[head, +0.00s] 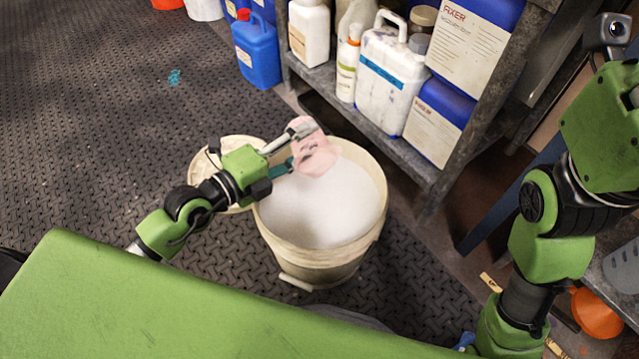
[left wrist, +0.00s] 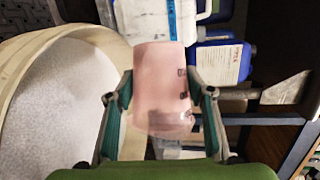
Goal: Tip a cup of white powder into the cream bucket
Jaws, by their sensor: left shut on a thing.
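The cream bucket (head: 285,235) stands on the floor in the middle of the head view, with a wide layer of white material (head: 325,210) inside. Its rim and white contents also fill the left side of the left wrist view (left wrist: 55,110). My left gripper (head: 300,150) is shut on a pink cup (head: 316,157), held above the far part of the bucket's opening. In the left wrist view the pink cup (left wrist: 160,90) sits between both fingers, with dark marks on its side. I cannot see into the cup or tell whether powder is in it. My right gripper's fingers do not show.
A second cream round container (head: 235,150) sits left of the bucket, partly behind my left arm. A grey shelf (head: 400,150) with several bottles and jugs stands close behind the bucket. A blue jug (head: 257,55) is on the floor. An orange funnel (head: 597,312) lies at lower right.

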